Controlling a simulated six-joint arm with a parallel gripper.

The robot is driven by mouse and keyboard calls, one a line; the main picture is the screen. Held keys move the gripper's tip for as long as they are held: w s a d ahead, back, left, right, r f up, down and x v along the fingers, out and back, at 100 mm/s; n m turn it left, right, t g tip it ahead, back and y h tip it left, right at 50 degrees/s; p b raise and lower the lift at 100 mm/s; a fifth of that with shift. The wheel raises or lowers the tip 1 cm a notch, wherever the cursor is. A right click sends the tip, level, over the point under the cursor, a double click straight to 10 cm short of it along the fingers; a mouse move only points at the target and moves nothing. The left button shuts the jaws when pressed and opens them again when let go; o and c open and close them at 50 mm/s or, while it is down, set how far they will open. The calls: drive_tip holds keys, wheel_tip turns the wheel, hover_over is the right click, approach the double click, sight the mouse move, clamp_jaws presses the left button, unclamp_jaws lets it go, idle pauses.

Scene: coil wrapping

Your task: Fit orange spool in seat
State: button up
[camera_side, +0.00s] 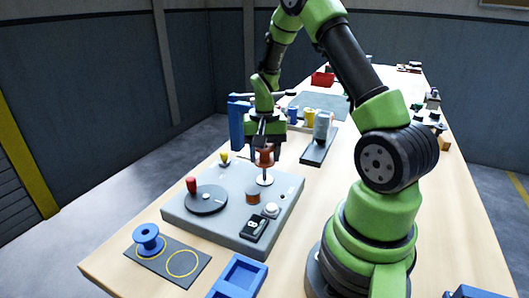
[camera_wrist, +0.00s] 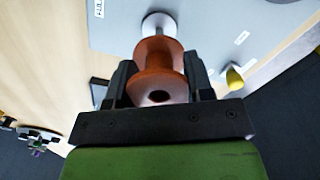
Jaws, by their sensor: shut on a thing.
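The orange spool (camera_side: 264,158) is held upright in my gripper (camera_side: 266,146) above the grey winding base (camera_side: 229,222). A white round seat (camera_side: 264,180) with a thin upright pin stands on the base directly below the spool. A short gap shows between the spool's lower flange and the white disc. In the wrist view the orange spool (camera_wrist: 158,73) sits between the two dark fingers (camera_wrist: 160,88), with the white seat (camera_wrist: 158,22) beyond it. I cannot tell whether the pin's tip is inside the spool's bore.
The base carries a red-handled crank disc (camera_side: 206,200), a yellow knob (camera_side: 225,157), a copper-coloured coil (camera_side: 253,196) and a black counter (camera_side: 254,229). A blue spool (camera_side: 148,236) stands on a dark mat with an empty yellow ring (camera_side: 182,264). A blue tray (camera_side: 238,276) lies in front.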

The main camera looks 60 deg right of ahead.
sight(265, 169)
drive_tip(key=shift+f, duration=2.5)
drive_tip(key=o, duration=1)
wheel_tip(265, 169, up, 10)
drive_tip(key=shift+a, duration=0.1)
drive_tip(key=s+a+r+n+t, duration=0.2)
drive_tip(key=a+r+n, duration=0.1)
drive_tip(key=a+r, duration=0.4)
drive_tip(key=s+a+r+n+t, duration=0.2)
drive_tip(key=s+a+r+t, duration=0.1)
drive_tip(key=a+r, duration=0.5)
drive_tip(key=s+a+n, duration=0.1)
drive_tip(key=s, duration=0.1)
drive_tip(key=s+a+r+n+t+y, duration=0.1)
drive_tip(key=s+a, duration=0.1)
drive_tip(key=s+a+n+t+y, duration=0.1)
drive_tip(key=s+a, duration=0.1)
drive_tip(key=shift+s+r, duration=0.2)
